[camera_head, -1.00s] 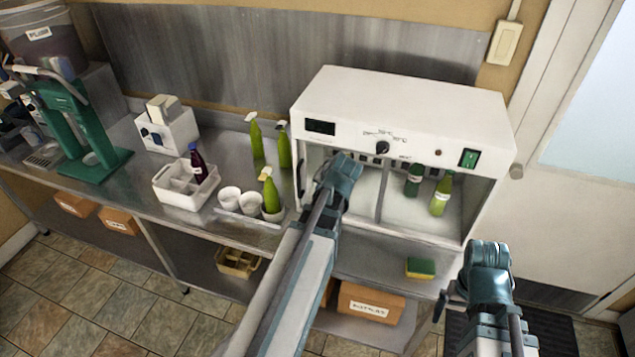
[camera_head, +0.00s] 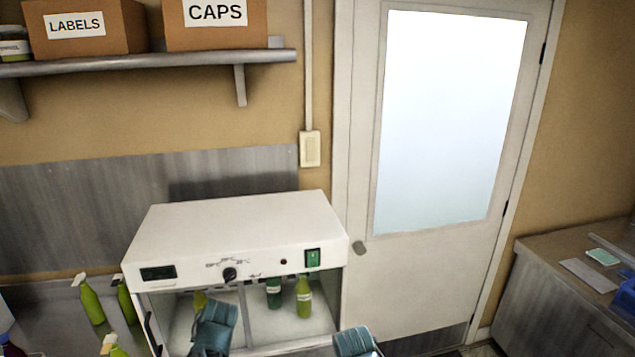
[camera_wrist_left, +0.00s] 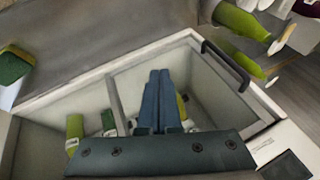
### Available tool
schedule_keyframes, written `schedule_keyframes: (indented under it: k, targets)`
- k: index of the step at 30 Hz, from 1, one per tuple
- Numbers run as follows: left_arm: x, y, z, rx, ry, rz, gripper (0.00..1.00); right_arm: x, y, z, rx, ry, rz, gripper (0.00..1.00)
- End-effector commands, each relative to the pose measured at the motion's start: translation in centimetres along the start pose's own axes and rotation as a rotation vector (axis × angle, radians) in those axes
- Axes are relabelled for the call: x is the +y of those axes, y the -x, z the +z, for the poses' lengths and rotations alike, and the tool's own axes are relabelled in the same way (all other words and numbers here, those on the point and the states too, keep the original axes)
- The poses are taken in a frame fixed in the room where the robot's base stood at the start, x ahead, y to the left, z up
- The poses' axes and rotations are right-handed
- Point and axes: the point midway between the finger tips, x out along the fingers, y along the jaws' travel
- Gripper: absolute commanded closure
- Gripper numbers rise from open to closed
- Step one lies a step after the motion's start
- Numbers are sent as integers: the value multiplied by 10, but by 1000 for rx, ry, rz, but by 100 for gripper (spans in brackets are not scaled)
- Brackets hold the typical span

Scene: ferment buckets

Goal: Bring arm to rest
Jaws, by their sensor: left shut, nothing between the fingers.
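My left gripper (camera_wrist_left: 160,100) shows in the left wrist view, its two blue fingers together and empty. They reach over the left compartment of the white cabinet (camera_head: 235,222). A green bottle (camera_wrist_left: 182,106) stands beside the fingers in that compartment, and its top (camera_head: 200,300) shows behind my left arm in the head view. In the right compartment stand a dark green bottle (camera_head: 273,292) and a lighter green bottle (camera_head: 304,297). My right arm's blue end (camera_head: 355,342) is at the bottom edge of the head view, and its fingers are hidden.
A closed white door (camera_head: 420,265) is to the right. A shelf (camera_head: 150,62) holds boxes above. A sponge (camera_wrist_left: 14,66) lies outside the cabinet.

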Motion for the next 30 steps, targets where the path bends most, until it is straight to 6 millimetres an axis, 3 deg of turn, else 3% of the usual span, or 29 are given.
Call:
schedule_keyframes:
  k: [1,6,9,12,18,30]
  targets:
    - [39,-6,16,-22,-43,44,100,-2,-20,-1,0,1,0,0]
    - [146,4,69,-130,-197,189,100,-5,-54,-3,0,5,1,0]
    - [194,14,103,-192,-289,257,100,-6,-70,-4,0,8,2,0]
    - [228,24,132,-246,-368,308,100,-7,-82,-5,0,10,2,0]
    - [258,38,164,-303,-455,357,100,-8,-91,-5,0,12,3,0]
    - [260,41,167,-311,-464,362,100,-8,-90,-5,0,12,2,0]
